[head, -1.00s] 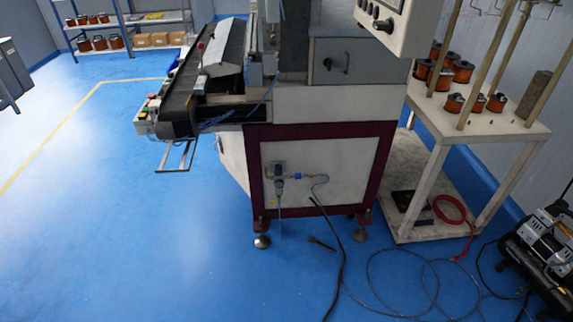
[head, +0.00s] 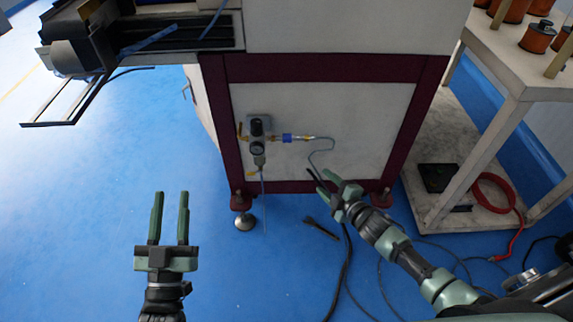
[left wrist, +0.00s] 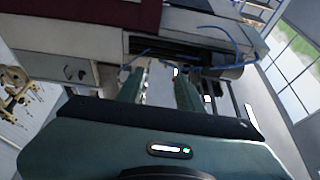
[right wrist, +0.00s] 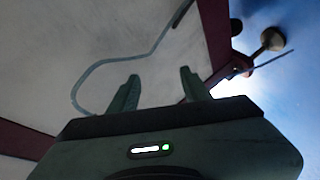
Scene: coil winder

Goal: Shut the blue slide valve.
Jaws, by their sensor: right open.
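The blue slide valve (head: 287,138) is a small blue block in the brass-fitted air line on the machine's white lower panel. It sits right of the regulator with its gauge (head: 257,148), and a grey hose (head: 322,158) runs on from its right side. My right gripper (head: 322,175) is open and empty, below and right of the valve, apart from it. In the right wrist view its fingers (right wrist: 158,85) face the panel and hose; the valve is not seen there. My left gripper (head: 170,198) is open and empty, lower left of the valve and well apart.
The machine's dark red frame (head: 320,68) surrounds the panel. A tray frame (head: 65,112) juts out at upper left. A white trolley (head: 440,215) with spools and a red hose stands at right. Black cables (head: 345,270) lie on the blue floor.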

